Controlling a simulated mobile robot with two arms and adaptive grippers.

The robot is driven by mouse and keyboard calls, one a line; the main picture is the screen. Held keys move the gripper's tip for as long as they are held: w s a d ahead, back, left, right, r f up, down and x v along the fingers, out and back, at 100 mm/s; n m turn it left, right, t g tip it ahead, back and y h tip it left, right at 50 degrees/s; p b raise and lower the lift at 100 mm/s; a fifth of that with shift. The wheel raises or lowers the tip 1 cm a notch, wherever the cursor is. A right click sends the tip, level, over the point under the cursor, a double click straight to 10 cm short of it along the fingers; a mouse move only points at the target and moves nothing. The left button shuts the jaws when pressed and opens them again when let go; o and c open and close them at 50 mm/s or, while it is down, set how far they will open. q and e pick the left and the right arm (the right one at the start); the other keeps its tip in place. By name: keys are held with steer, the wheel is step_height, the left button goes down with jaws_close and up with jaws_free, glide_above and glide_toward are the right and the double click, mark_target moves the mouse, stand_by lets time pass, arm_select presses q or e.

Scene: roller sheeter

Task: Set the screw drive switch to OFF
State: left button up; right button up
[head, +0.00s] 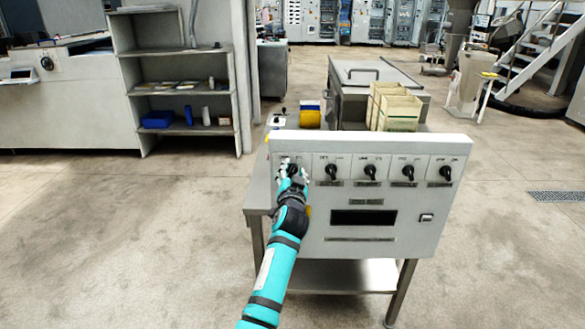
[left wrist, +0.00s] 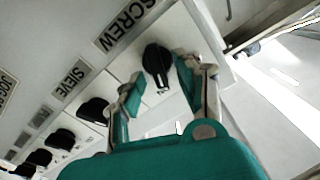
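The control panel (head: 384,222) is a light grey box with a row of several black rotary switches. The screw switch (left wrist: 157,62) is a black knob under the SCREW label (left wrist: 124,24) in the left wrist view. It is the leftmost knob in the head view, mostly covered by my gripper. My left gripper (head: 292,172) is at this knob, with its green-padded fingers (left wrist: 158,80) open on either side of it. The right pad is very close to the knob; I cannot tell if it touches. The knob's setting is not readable. My right gripper is not in view.
The SIEVE knob (left wrist: 93,109) is beside the screw switch, with more knobs beyond. The panel stands on a metal table (head: 345,273). Cream bins (head: 398,108) and a steel cabinet (head: 372,72) stand behind. A shelf (head: 180,84) is at the left; floor in front is clear.

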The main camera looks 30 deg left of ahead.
arm_select(q)
steer(key=shift+s+d+r, duration=0.1)
steer(key=shift+r, duration=0.05)
jaws_close()
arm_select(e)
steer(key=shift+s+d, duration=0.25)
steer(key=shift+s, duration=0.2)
